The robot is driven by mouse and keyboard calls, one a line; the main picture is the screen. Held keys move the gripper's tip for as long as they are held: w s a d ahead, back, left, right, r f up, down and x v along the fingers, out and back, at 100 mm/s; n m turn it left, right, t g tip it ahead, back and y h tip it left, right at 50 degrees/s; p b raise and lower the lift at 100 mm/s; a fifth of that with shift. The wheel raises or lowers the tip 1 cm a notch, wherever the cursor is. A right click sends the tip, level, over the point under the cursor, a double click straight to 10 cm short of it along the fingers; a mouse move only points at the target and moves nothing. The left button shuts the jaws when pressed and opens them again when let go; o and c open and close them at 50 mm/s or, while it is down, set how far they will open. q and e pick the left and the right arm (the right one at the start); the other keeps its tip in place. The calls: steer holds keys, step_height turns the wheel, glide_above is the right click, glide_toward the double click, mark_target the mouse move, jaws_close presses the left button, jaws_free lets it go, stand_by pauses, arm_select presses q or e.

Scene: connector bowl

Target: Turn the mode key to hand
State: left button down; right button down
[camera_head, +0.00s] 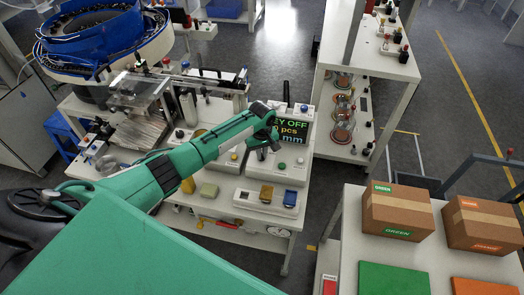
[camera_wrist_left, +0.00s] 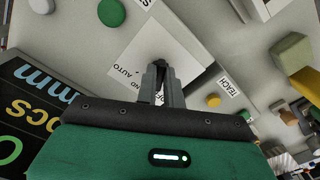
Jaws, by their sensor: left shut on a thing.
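My left gripper (camera_head: 271,136) reaches in from the left over the white control box on the bench. In the left wrist view its two fingers (camera_wrist_left: 161,88) are shut on the dark mode key (camera_wrist_left: 162,66), which stands on a white label plate (camera_wrist_left: 148,50). The plate shows AUTO and part of HAND; the fingers partly cover the lettering, and the key's exact angle is hard to tell. A dark display (camera_head: 291,129) behind the gripper reads "EY OFF", "pcs" and "mm", its left edge covered. My right gripper is not in view.
A green button (camera_wrist_left: 111,12) and a yellow button (camera_wrist_left: 214,100) beside a TEACH label flank the plate. A blue bowl feeder (camera_head: 92,38) stands at back left; cartons (camera_head: 398,210) stand on the right table.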

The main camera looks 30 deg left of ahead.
arm_select(q)
steer(key=m+p, duration=0.1)
steer(key=m, duration=0.1)
steer(key=shift+s+r+m, duration=0.1)
steer(key=shift+m, duration=0.2)
steer(key=shift+a+m+p, duration=0.1)
steer(key=shift+m+p, duration=0.55)
steer(key=shift+m, duration=1.15)
steer(key=c, duration=1.5)
jaws_free()
